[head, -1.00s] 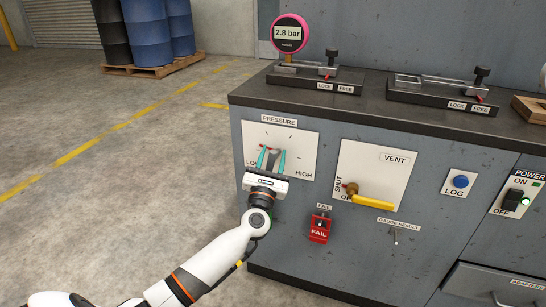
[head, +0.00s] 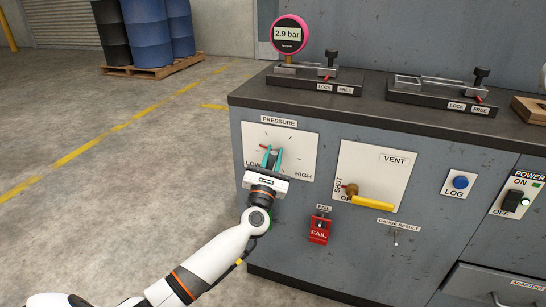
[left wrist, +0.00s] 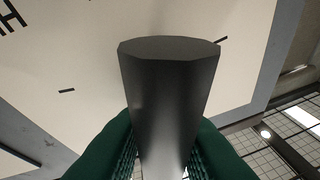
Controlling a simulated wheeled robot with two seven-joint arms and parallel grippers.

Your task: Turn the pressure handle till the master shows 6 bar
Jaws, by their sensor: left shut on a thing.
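The master gauge (head: 289,35) is round with a pink rim and reads 2.9 bar in the head view. The pressure handle (head: 270,157) is a dark grip on a white dial plate (head: 301,145) marked LOW and HIGH. My left gripper (head: 272,158) is shut on the handle, its green fingers on both sides of it. In the left wrist view the handle (left wrist: 172,90) stands large and dark between the two fingers, with plate tick marks behind it. The handle's pointing end is hard to make out. My right gripper is not in view.
Right of the dial are the VENT plate with a yellow lever (head: 372,202), a red FAIL box (head: 319,230), a blue LOG button (head: 460,182) and a POWER switch (head: 513,200). Two clamp stands (head: 440,95) sit on the bench top. Open floor lies left.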

